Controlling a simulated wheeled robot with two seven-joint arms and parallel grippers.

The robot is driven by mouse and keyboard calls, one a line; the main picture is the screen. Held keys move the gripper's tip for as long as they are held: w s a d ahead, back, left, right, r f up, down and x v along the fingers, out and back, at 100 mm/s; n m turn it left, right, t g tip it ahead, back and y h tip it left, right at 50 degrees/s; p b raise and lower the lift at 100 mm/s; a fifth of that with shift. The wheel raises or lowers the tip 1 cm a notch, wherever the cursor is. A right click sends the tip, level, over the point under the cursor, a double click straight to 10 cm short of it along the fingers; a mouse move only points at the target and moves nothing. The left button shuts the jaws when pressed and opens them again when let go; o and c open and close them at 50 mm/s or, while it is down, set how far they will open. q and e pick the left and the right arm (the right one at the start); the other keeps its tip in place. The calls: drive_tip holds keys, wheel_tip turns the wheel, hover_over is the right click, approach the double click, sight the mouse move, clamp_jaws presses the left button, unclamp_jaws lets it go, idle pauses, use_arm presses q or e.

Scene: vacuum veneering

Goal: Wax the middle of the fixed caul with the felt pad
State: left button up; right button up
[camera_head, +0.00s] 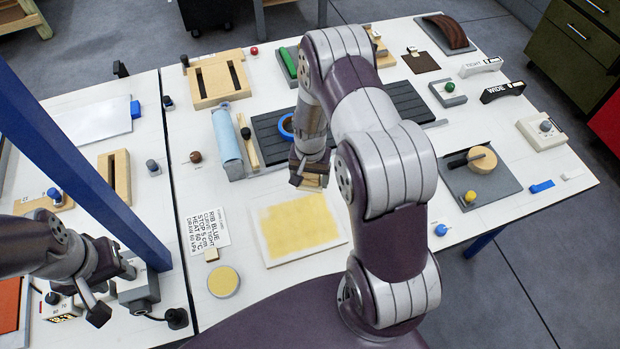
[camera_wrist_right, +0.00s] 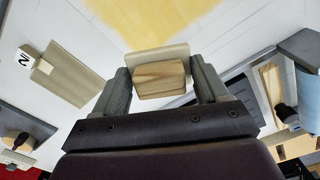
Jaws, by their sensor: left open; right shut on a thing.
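The fixed caul seems to be the pale board (camera_head: 337,240) on the white bench, with a yellow patch (camera_head: 298,222) over most of its face and a pale margin. My right gripper (camera_head: 311,172) is shut on a wooden block with a pale face, seemingly the felt pad (camera_head: 313,182); it sits between both fingers in the right wrist view (camera_wrist_right: 160,77). The pad is just beyond the caul's far edge; whether it touches anything cannot be told. My left gripper (camera_head: 112,292) is open and empty at the lower left, away from the caul.
A round yellow tin (camera_head: 223,281) and a printed card (camera_head: 204,229) lie left of the caul. A blue roll (camera_head: 227,141) and a dark slatted bed (camera_head: 268,135) stand beyond it. A blue post (camera_head: 75,150) crosses the left side. Bench right of the caul is partly hidden by my arm.

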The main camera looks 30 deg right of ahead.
drive_tip(key=shift+w+d+r+p, duration=0.1)
drive_tip(key=shift+w+r+p, duration=0.15)
drive_tip(key=shift+r+p, duration=0.5)
drive_tip(key=shift+r, duration=0.45)
drive_tip(key=shift+s+r, duration=0.2)
drive_tip(key=shift+w+f, duration=0.1)
drive_tip(key=shift+w, duration=0.05)
